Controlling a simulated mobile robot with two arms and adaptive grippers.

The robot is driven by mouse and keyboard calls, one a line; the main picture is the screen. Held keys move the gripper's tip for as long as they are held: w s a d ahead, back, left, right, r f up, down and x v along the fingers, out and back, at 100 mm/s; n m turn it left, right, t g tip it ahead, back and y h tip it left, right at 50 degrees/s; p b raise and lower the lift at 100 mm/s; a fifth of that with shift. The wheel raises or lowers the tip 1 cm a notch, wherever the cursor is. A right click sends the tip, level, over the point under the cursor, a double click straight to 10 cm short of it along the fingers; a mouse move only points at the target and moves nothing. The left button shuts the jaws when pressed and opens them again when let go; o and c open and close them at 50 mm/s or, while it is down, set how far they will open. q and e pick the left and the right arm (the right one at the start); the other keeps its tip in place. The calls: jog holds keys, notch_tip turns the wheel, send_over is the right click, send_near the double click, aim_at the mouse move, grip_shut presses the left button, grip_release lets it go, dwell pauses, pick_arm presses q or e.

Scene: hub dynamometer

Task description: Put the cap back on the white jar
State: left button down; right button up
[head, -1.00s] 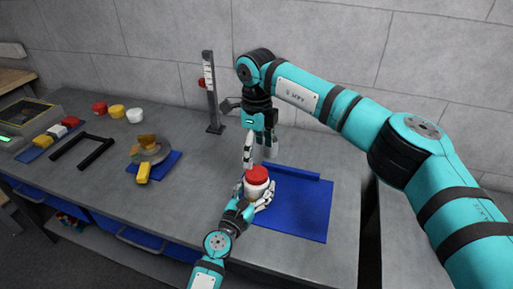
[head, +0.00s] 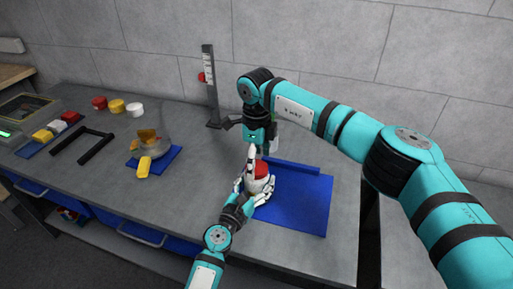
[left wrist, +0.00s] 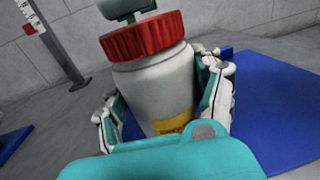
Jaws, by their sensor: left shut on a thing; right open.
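The white jar (head: 257,187) stands upright at the left edge of a blue mat, with a yellow label visible in the left wrist view (left wrist: 155,85). The red cap (head: 261,169) sits on the jar's top; in the left wrist view the cap (left wrist: 145,37) covers the mouth. I cannot tell whether it is screwed tight. My left gripper (head: 254,190) is shut around the jar's body, fingers on both sides. My right gripper (head: 262,152) is open, pointing down just above the cap, one finger overlapping the cap's left side in the head view. Part of it hangs over the cap in the left wrist view.
The blue mat (head: 305,208) has a raised back edge and bare room to the right. A height gauge (head: 212,90) stands behind. Red (head: 99,102), yellow (head: 117,106) and white (head: 135,109) round pieces, a black frame (head: 84,146) and a round grey holder (head: 157,148) lie left.

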jog(key=shift+f, duration=1)
jog(key=c, duration=1.2)
jog(key=o, duration=1.3)
notch_tip(320, 180, up, 12)
